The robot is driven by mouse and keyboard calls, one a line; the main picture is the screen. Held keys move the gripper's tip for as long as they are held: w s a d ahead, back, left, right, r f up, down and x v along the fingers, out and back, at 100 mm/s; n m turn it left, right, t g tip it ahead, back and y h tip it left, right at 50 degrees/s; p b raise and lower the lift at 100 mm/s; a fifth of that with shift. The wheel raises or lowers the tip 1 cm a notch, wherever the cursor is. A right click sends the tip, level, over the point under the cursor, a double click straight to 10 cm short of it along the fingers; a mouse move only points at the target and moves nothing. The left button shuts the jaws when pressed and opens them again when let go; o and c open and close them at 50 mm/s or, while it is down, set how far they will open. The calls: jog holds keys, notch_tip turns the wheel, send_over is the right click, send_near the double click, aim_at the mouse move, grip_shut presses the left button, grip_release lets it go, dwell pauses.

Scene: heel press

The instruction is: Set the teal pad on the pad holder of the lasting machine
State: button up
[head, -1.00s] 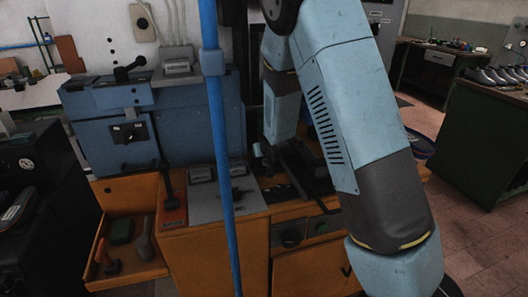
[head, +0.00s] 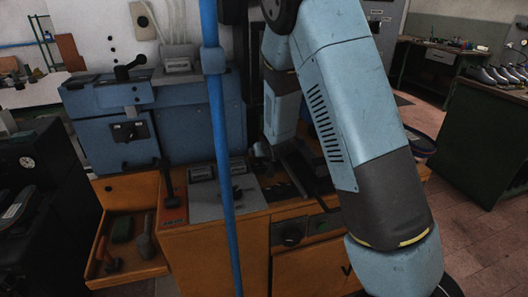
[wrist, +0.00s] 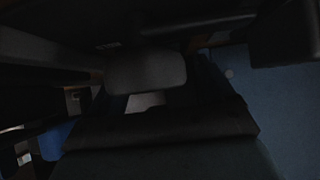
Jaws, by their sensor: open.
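I cannot make out the teal pad or the pad holder for certain in either view. In the wrist view, my gripper (wrist: 175,60) is open, with a dark finger at the left and another at the upper right. A dark grey rounded block (wrist: 146,70) shows between them; the picture is too dark to tell what it is or whether anything touches it. In the head view, my arm reaches down over the middle of the orange-based machine (head: 215,255), and its end merges with dark parts there.
An open orange drawer (head: 150,270) holds a dark green block (head: 122,229), an orange-handled tool (head: 107,256) and a grey tool (head: 145,240). A blue machine unit (head: 115,135) stands behind it. A blue upright pole (head: 222,150) crosses the front. A green cabinet (head: 485,150) stands right.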

jog(key=shift+s, duration=0.1)
jog(key=v, duration=1.3)
jog(key=shift+s+r, duration=0.2)
jog(key=shift+r, duration=0.05)
jog(key=shift+d, duration=0.1)
jog(key=shift+c, duration=0.4)
dwell(0.5)
